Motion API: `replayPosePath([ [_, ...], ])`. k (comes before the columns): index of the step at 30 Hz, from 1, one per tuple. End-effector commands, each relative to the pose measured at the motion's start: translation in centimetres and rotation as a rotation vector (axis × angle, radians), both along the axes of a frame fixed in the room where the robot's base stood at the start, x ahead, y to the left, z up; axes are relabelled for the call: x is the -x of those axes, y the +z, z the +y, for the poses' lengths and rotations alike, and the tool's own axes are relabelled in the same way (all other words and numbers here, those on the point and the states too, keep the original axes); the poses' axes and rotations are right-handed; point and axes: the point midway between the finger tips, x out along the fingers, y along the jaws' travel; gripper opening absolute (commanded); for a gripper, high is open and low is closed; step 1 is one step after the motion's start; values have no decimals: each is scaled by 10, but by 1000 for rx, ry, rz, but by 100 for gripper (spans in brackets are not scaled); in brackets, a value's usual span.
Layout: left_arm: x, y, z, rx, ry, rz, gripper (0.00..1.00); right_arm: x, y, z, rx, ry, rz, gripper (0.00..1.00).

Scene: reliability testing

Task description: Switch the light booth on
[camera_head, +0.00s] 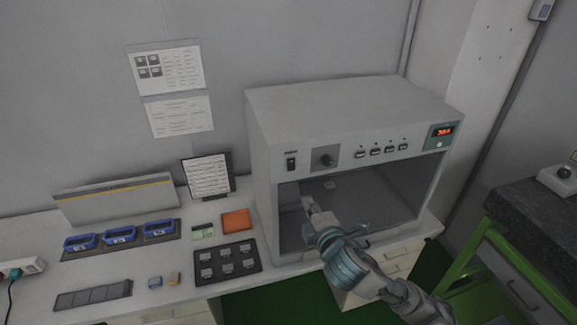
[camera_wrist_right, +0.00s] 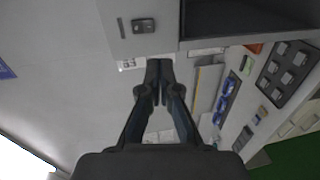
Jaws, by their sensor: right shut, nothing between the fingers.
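The light booth (camera_head: 350,105) is a large grey box with a dark open chamber, standing on the white bench. Its black power switch (camera_head: 291,164) is at the left of the front panel and also shows in the right wrist view (camera_wrist_right: 144,25). A knob (camera_head: 326,160) and a row of push buttons (camera_head: 382,150) are to its right. A red display (camera_head: 442,131) is lit at the far right. My right gripper (camera_head: 306,201) is in front of the chamber opening, below the switch in the picture. Its fingertips (camera_wrist_right: 159,66) are together and empty, apart from the switch. My left gripper is out of view.
A black tray of small parts (camera_head: 253,266), an orange block (camera_head: 236,220) and blue holders (camera_head: 119,235) lie left of the booth. A framed sheet (camera_head: 208,176) stands behind them. A green-framed table (camera_head: 490,232) is at the right.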

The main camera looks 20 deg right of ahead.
Motion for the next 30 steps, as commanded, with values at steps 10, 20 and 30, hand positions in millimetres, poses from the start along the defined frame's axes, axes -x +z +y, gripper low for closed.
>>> replayPosePath([
  [10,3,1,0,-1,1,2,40,8,13,-1,30,6,-24,0],
  [20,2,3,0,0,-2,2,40,-17,9,4,31,5,-20,0],
  [30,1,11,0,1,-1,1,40,-88,1,4,29,5,-21,0],
])
